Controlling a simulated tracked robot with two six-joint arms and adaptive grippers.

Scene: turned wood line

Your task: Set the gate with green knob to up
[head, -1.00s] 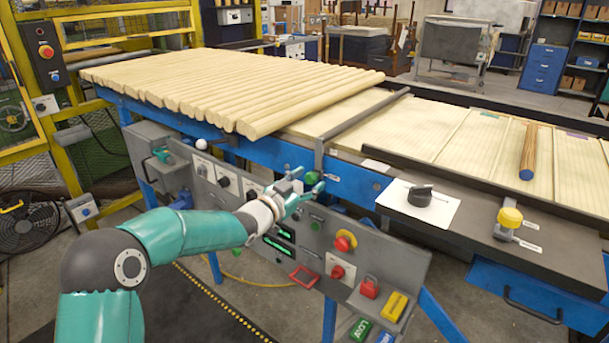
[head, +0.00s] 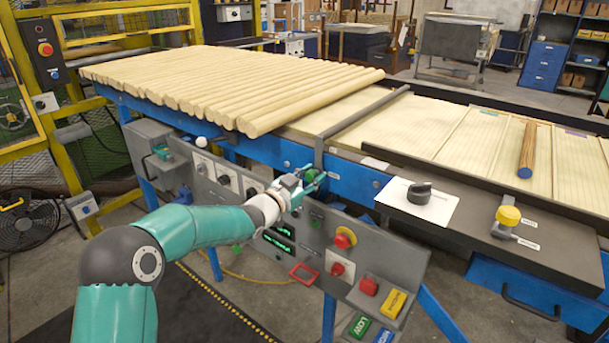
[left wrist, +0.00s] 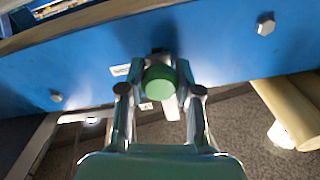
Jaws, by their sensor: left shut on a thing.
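The green knob (head: 309,177) sits on the front of the blue rail, at the lower end of a dark gate bar (head: 362,116) that crosses the bed beside the wooden rods. My left gripper (head: 312,182) is shut on the green knob. In the left wrist view the round green knob (left wrist: 160,86) lies between the two fingers, in front of the blue rail (left wrist: 220,45). The gripper partly hides the knob in the head view. My right gripper is not in view.
Pale rods (head: 220,82) lie side by side left of the bar. A control panel (head: 380,262) with switches and buttons slopes below the rail. A yellow knob (head: 508,215) and a black rotary knob (head: 420,190) are on the right.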

